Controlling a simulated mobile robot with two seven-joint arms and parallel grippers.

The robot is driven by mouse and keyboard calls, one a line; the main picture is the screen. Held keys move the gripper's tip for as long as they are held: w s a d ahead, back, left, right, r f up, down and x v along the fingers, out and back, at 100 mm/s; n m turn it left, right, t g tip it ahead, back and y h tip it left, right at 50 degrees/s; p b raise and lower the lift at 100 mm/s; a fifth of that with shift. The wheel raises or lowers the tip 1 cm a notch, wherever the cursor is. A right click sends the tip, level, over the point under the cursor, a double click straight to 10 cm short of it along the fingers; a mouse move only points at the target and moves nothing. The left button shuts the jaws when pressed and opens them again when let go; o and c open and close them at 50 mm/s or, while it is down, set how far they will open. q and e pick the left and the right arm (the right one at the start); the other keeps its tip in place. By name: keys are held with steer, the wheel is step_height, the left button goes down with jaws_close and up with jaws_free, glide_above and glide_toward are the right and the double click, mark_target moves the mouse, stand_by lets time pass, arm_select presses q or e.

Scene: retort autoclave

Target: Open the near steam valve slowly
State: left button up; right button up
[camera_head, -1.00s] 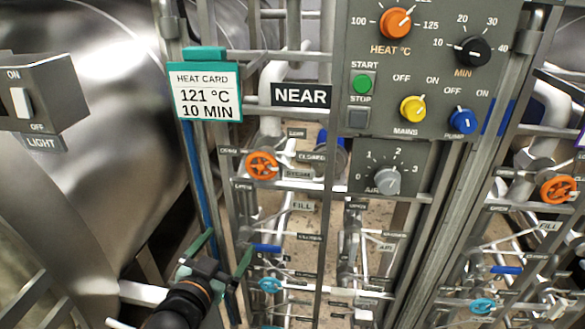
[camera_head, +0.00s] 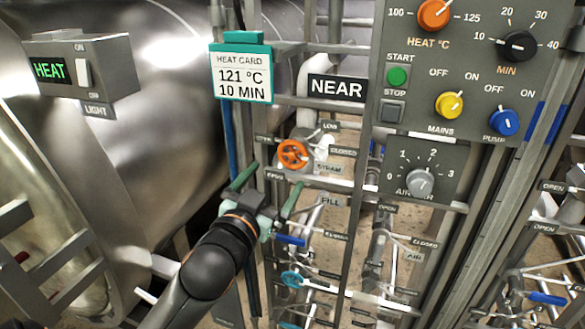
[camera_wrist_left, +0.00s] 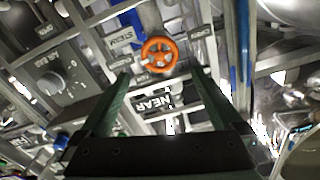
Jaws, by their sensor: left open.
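The near steam valve has an orange handwheel (camera_head: 293,154) below the black NEAR sign (camera_head: 337,88), beside a STEAM label (camera_head: 329,169). My left gripper (camera_head: 268,184) is open, its two green fingers apart, just below and left of the wheel in the head view. In the left wrist view the orange wheel (camera_wrist_left: 159,54) lies beyond the open fingertips (camera_wrist_left: 163,82), between them and apart from them. Nothing is between the fingers. My right gripper is in neither view.
A heat card (camera_head: 241,75) reading 121 °C, 10 MIN hangs left of the sign. A control panel (camera_head: 470,75) with knobs stands at right. Rails and pipes crowd the space.

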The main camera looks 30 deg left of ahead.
mark_target(291, 157)
arm_select(q)
steer(key=b+x, duration=0.2)
steer(key=x, duration=0.8)
steer(key=shift+w, duration=0.15)
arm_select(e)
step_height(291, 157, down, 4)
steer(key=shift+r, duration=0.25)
arm_select(q)
steer(key=shift+d, duration=0.1)
steer(key=c, duration=1.1)
steer(key=shift+c, duration=0.2)
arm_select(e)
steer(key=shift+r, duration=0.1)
arm_select(q)
steer(key=n+p, duration=0.2)
steer(key=n, duration=0.2)
steer(key=shift+r, duration=0.1)
steer(key=n+p, duration=0.2)
steer(key=n, duration=0.2)
steer(key=shift+n, duration=0.3)
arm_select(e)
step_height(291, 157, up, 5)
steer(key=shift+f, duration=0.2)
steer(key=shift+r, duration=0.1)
